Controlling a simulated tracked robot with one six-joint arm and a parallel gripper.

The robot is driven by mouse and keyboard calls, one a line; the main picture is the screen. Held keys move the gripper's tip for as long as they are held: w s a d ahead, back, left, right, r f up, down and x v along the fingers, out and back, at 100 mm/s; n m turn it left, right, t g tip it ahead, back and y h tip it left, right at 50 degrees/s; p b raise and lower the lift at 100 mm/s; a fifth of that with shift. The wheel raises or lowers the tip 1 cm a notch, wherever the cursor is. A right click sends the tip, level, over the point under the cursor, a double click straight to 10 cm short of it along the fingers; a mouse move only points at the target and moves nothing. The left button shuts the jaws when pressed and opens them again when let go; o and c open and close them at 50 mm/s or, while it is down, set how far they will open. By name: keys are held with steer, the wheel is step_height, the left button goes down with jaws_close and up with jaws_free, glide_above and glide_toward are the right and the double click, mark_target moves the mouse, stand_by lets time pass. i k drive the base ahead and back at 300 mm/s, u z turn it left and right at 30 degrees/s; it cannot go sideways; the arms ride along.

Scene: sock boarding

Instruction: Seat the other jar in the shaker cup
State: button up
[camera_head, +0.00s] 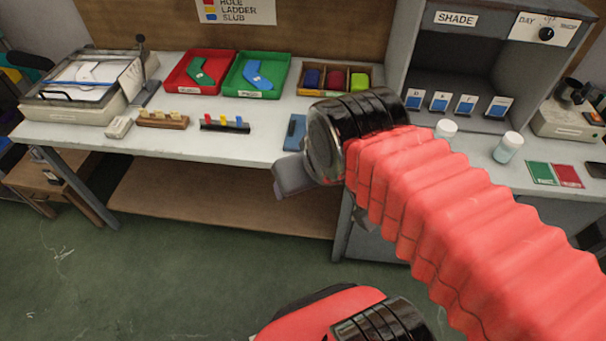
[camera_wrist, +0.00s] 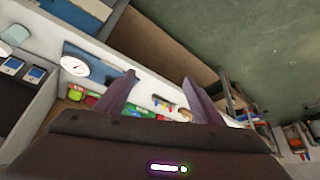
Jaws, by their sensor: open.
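Two white-capped jars stand upright on the bench in the head view. One jar (camera_head: 508,147) is fully visible at the right, with pale blue-green contents. The other jar (camera_head: 446,129) is partly hidden behind my red arm sleeve. A beige machine (camera_head: 566,122) at the far right carries a dark cup-like holder (camera_head: 572,92), perhaps the shaker cup; I cannot see whether anything sits in it. My gripper (camera_wrist: 158,79) is open, with nothing between its fingers in the wrist view. It is in front of the bench edge, left of both jars and apart from them.
A shade cabinet (camera_head: 456,62) with several blue cards stands behind the jars. Green and red cards (camera_head: 541,173) lie right of them. Red (camera_head: 171,86) and green (camera_head: 232,86) trays and a wooden box (camera_head: 303,88) line the bench back. A blue item (camera_head: 295,132) lies near my gripper.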

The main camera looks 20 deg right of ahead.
mark_target(569, 87)
steer(key=z, duration=2.15)
